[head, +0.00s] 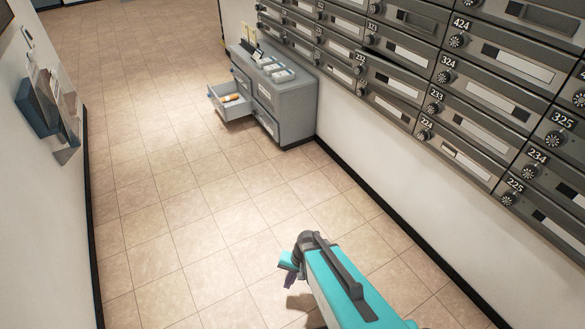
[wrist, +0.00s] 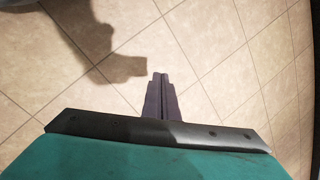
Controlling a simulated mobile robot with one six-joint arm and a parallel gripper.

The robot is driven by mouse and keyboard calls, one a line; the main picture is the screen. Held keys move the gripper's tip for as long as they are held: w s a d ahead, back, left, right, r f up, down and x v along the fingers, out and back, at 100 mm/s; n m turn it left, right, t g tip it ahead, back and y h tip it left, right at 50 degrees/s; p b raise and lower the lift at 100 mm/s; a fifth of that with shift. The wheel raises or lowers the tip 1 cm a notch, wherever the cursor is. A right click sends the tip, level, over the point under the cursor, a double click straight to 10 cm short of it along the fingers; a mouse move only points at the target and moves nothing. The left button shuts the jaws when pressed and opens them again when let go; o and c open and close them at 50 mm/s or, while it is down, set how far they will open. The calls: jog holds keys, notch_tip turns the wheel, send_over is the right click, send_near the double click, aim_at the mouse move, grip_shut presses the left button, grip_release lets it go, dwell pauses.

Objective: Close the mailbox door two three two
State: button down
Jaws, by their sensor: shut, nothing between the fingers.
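The mailbox door that appears to be labelled 232 (head: 392,84) is in the grey mailbox wall in the head view, upper right of centre. My gripper (head: 289,281) is low in the head view, well apart from the mailboxes and over the floor. In the wrist view its dark fingers (wrist: 159,78) are together and empty, pointing at floor tiles. No mailbox shows in the wrist view.
A grey cabinet (head: 293,100) stands against the mailbox wall, with a drawer (head: 232,108) pulled out into the aisle. Paper items lie on its top. A wall holder (head: 42,105) hangs at the left. The tiled floor (head: 185,215) between is clear.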

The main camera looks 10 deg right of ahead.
jog(key=s+d+f+n+g+h, duration=0.1)
jog(key=s+d+n+g+h, duration=0.2)
jog(key=s, duration=1.3)
jog(key=shift+s+d+f+n+g, duration=0.2)
jog(key=shift+d+n+g, duration=0.3)
jog(key=shift+d+n, duration=0.55)
